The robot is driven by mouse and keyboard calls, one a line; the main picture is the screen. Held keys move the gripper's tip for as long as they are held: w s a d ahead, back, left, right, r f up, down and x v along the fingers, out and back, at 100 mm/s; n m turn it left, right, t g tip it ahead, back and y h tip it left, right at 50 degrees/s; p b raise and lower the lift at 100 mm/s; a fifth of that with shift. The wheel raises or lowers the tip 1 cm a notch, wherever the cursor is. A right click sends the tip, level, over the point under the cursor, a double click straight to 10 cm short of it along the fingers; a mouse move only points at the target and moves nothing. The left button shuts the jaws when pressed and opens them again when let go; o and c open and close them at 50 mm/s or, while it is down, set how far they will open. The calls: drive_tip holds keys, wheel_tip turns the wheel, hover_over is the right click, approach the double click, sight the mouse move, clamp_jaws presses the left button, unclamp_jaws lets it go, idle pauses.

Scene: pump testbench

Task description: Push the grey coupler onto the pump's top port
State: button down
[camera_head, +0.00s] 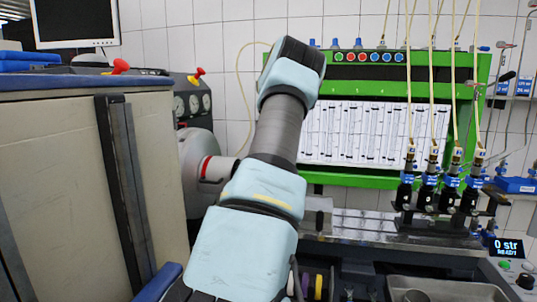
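My arm rises through the middle of the head view, and its upper end stands in front of the green bench frame. My gripper is not in view. I cannot make out the grey coupler or the pump's top port. My arm covers part of the bench, so they may be behind it. A rounded grey housing with a red ring (192,172) shows left of my arm; I cannot tell whether it belongs to the pump or its drive. Several black and blue injector-like units (428,190) with pale hoses stand on the metal rail at right.
A beige cabinet (60,190) with a blue top fills the left side. The green frame (440,88) holds a white panel of tubes (360,130). The metal bed (370,228) looks mostly clear. A tray (440,290) and a small display (508,248) are at lower right.

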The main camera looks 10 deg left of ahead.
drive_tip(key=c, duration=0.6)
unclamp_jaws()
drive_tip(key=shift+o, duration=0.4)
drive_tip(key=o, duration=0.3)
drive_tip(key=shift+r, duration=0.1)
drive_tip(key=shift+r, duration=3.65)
